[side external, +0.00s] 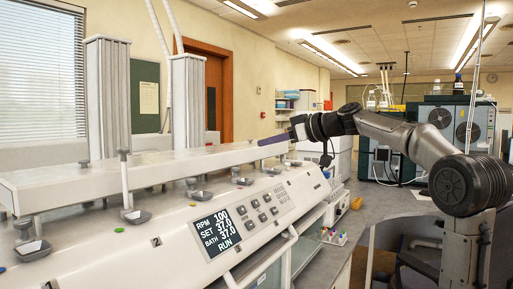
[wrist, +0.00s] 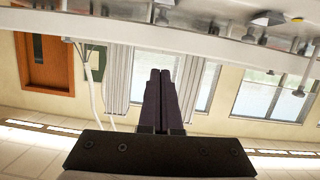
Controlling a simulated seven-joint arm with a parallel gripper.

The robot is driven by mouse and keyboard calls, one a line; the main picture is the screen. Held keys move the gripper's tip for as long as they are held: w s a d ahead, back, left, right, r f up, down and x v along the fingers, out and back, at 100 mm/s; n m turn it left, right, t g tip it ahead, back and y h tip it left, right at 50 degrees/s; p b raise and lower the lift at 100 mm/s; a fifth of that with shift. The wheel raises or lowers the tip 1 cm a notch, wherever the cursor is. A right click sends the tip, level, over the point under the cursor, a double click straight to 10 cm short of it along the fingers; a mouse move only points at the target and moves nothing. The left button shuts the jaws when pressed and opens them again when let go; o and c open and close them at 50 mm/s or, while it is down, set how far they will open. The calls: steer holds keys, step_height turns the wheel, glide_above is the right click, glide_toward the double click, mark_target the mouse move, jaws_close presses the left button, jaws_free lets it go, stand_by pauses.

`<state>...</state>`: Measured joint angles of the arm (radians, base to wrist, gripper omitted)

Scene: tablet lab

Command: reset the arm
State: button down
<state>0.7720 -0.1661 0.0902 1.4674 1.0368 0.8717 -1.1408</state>
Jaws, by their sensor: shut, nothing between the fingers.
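My gripper (side external: 274,139) is shut and empty at the end of my raised arm, its dark fingers pointing left in the side view. It is at about the height of the long upper shelf of the white dissolution machine (side external: 90,242), near that shelf's far end. In the wrist view my gripper (wrist: 161,73) shows its two dark fingers side by side, pressed together. The wrist picture appears upside down, with the machine's white shelf (wrist: 200,38) across the top beyond the fingertips.
The machine's panel display (side external: 219,232) reads RPM 100 and RUN. Several small grey dishes, such as one dish (side external: 33,250), sit along the machine. Two ribbed white columns, one a column (side external: 108,98), rise behind. Small coloured items (side external: 334,237) lie right of the machine.

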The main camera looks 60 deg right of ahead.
steer(key=shift+s+r, duration=0.1)
steer(key=shift+s, duration=0.1)
steer(key=shift+a, duration=0.1)
steer(key=s+a+f+n+y, duration=0.1)
steer(key=s+a+n+y, duration=0.15)
steer(key=a, duration=1.15)
steer(key=s+a+f+n+g+y, duration=0.1)
steer(key=s+a+f+g, duration=0.1)
steer(key=s+a+f, duration=0.3)
steer(key=s+a+f+n+g+y, duration=0.1)
steer(key=s+a+f+g, duration=0.25)
steer(key=f, duration=0.35)
steer(key=s+d+f+m+g+h, duration=0.2)
steer(key=s+f, duration=0.4)
steer(key=f, duration=0.3)
steer(key=s+d+f+m+g+h, duration=0.1)
steer(key=s+f+m+h, duration=0.1)
steer(key=s+f, duration=0.4)
step_height(320, 180, down, 4)
steer(key=shift+s+d+m+g, duration=0.2)
steer(key=shift+d+m+g, duration=0.2)
steer(key=shift+m, duration=0.15)
